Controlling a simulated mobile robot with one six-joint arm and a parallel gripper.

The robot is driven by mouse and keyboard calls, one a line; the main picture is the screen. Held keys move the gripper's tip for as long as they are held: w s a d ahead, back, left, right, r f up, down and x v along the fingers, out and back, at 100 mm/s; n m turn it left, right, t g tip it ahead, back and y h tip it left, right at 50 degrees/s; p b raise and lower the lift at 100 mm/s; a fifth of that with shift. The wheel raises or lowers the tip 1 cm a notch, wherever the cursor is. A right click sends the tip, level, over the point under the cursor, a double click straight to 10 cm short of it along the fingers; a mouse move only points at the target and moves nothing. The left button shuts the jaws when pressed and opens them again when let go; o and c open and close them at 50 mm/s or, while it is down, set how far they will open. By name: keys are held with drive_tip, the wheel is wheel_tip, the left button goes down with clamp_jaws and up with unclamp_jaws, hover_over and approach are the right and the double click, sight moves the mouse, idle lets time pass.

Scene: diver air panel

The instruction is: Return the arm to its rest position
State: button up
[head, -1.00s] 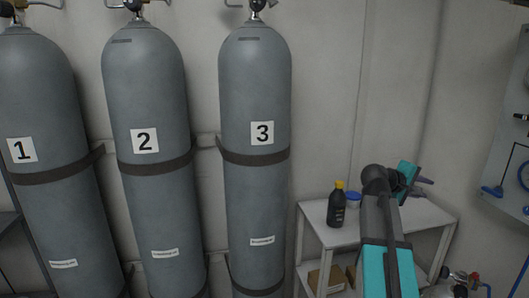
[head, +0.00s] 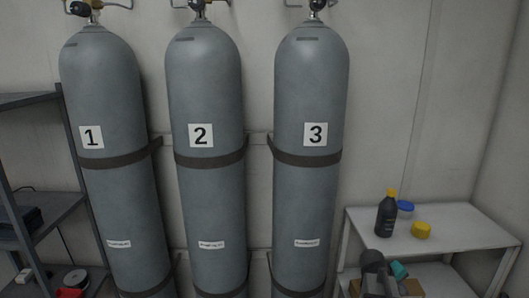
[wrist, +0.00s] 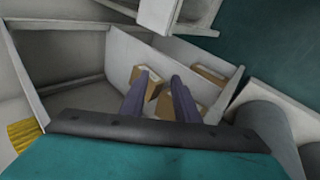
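My gripper (wrist: 160,78) shows in the wrist view with its two dark fingers apart and nothing between them. It points down past a pale shelf unit (wrist: 125,48) that has brown boxes (wrist: 187,112) inside it. In the head view, only a grey and teal piece of my arm (head: 376,272) shows at the bottom right, in front of the white shelf table (head: 465,235). The fingers cannot be made out in the head view.
Cylinders 1 (head: 108,180), 2 (head: 206,180) and 3 (head: 312,180) stand strapped against the wall. A black bottle (head: 386,218), a blue-lidded jar (head: 405,210) and a yellow item (head: 422,230) are on the table. A dark shelf rack (head: 55,170) stands at left.

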drive_tip(key=s+a+f+g+y, duration=0.2)
drive_tip(key=s+a+f, duration=0.4)
drive_tip(key=a+f, duration=0.4)
drive_tip(key=s+a+f+g+y, duration=0.1)
drive_tip(key=s+a+f+y, duration=0.1)
drive_tip(key=s+a+f, duration=0.7)
drive_tip(key=s+a+f+m+g+y, duration=0.1)
drive_tip(key=s+a+f+g, duration=0.1)
drive_tip(key=s+a+f, duration=0.4)
drive_tip(key=s+a+f+m+g+y, duration=0.1)
drive_tip(key=s+a+f, duration=0.5)
drive_tip(key=s, duration=0.7)
wheel_tip(320, 180, down, 3)
drive_tip(key=shift+a+r+g+y, duration=0.15)
drive_tip(key=shift+a+g+y, duration=0.25)
drive_tip(key=shift+g+y, duration=0.25)
